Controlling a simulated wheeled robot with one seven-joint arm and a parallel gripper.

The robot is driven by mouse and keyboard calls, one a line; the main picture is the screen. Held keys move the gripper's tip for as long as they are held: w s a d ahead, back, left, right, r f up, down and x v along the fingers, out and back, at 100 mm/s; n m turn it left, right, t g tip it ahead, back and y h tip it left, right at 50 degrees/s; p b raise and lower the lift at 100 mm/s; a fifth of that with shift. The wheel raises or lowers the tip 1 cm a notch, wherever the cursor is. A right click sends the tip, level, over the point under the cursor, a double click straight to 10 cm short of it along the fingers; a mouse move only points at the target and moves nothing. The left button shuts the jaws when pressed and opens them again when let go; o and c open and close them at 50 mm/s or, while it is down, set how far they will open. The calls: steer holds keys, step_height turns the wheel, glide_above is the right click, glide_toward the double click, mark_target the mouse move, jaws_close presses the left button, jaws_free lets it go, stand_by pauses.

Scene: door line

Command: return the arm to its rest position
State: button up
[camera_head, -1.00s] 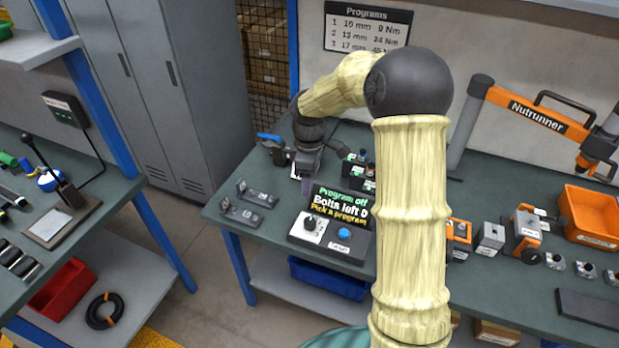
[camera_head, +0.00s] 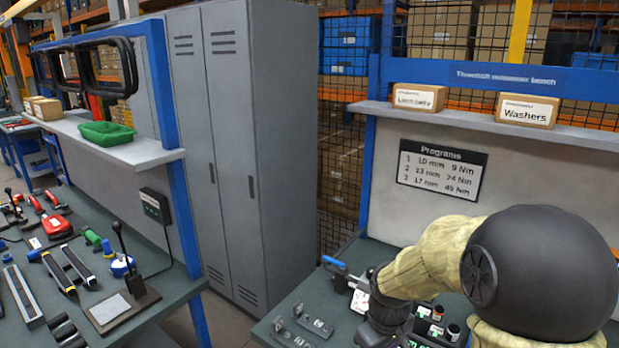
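My arm (camera_head: 440,256) shows at the lower right, with a pale ribbed sleeve and a large dark round joint. It reaches left over the bench (camera_head: 268,327), and its dark wrist bends down at the bottom edge. My gripper's fingers are below the picture edge or hidden, so I cannot see whether it holds anything.
A blue-handled tool (camera_head: 338,266) and dark brackets (camera_head: 313,324) lie on the bench near my wrist. A grey locker (camera_head: 243,150) stands to the left. A second bench (camera_head: 170,291) with tools is further left. A shelf (camera_head: 458,119) with boxes hangs above the program sign (camera_head: 441,170).

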steer(key=s+m+t, duration=0.1)
steer(key=s+m, duration=0.5)
steer(key=s, duration=0.3)
steer(key=shift+s+d, duration=0.35)
steer(key=shift+d, duration=0.05)
stand_by(0.4)
